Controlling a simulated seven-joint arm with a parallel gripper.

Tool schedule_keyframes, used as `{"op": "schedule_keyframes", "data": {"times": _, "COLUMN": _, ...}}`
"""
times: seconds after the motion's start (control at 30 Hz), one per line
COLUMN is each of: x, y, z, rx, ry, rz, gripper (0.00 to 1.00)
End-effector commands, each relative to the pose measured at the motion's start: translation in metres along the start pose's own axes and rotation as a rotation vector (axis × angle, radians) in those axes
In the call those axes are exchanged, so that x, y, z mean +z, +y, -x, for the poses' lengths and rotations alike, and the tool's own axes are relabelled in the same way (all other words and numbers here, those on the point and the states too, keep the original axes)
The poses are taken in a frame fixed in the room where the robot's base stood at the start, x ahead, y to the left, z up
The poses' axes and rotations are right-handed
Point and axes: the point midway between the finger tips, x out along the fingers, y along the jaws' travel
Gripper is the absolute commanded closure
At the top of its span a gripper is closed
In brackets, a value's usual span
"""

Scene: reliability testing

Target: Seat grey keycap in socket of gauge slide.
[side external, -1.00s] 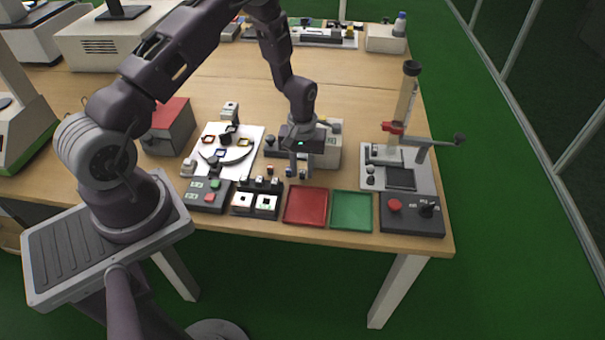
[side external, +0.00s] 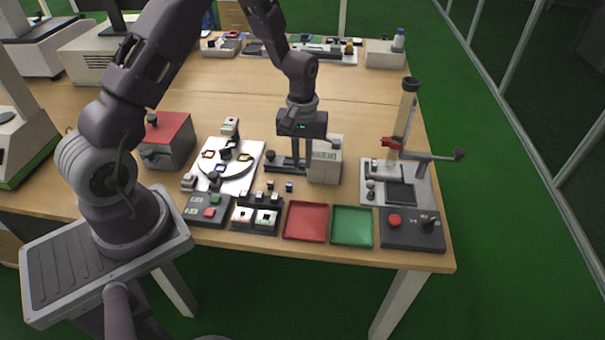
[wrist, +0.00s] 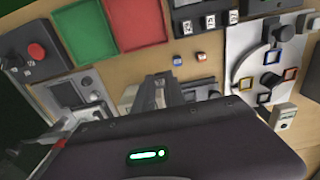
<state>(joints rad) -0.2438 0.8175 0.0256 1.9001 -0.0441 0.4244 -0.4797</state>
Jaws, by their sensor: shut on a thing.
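My gripper (side external: 302,165) points down over the gauge slide (side external: 279,164), a dark rail with a knob at its left and a pale box (side external: 325,163) at its right. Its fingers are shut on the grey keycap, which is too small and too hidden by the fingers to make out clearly. In the wrist view the gripper (wrist: 160,92) shows with its fingers close together, beside part of the dark slide (wrist: 203,91). The socket is hidden from both views, so I cannot tell the height of the keycap above it.
A red keycap (side external: 270,185) and a blue keycap (side external: 289,187) lie on the table in front of the slide. A red tray (side external: 306,222) and a green tray (side external: 352,226) are nearer the front edge. A lever press (side external: 406,125) stands at the right.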

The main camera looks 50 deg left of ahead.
Motion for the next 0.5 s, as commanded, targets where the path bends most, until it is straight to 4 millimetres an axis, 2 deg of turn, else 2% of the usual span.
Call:
{"op": "schedule_keyframes", "data": {"times": 0.3, "x": -0.001, "y": 0.000, "z": 0.062, "rx": 0.003, "ry": 0.004, "rz": 0.000, "gripper": 1.00}}
{"op": "schedule_keyframes", "data": {"times": 0.5, "x": -0.041, "y": -0.017, "z": 0.058, "rx": 0.001, "ry": 0.000, "rz": 0.006, "gripper": 1.00}}
